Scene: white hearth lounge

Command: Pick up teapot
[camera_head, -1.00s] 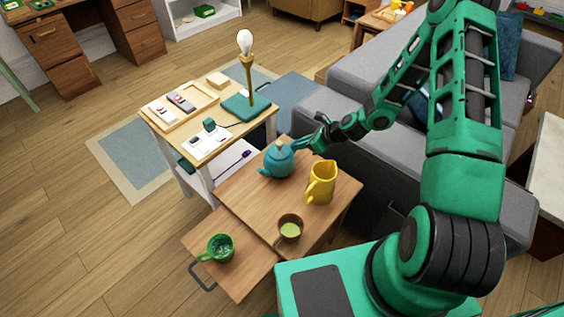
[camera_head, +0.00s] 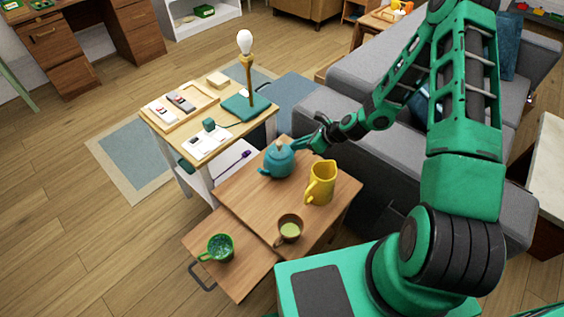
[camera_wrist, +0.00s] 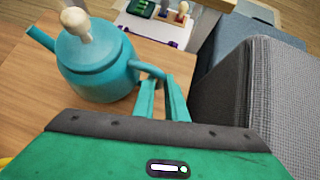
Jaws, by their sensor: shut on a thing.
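The teapot (camera_head: 278,160) is teal with a pale knob on its lid. It stands upright at the far end of the small wooden table (camera_head: 237,195). In the wrist view the teapot (camera_wrist: 95,70) is at the upper left, its spout to the left and its handle towards me. My gripper (camera_head: 302,145) reaches in from the right, at the handle side. In the wrist view my gripper (camera_wrist: 163,88) is shut on the teapot's handle. The teapot's base appears to rest on the table; I cannot see a gap.
A yellow pitcher (camera_head: 321,184) stands near the teapot, with a brown cup (camera_head: 289,229) and a green mug (camera_head: 219,247) nearer me. A side table (camera_head: 232,139) with a lamp (camera_head: 247,65) is behind. The grey sofa (camera_head: 335,118) is close on the right.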

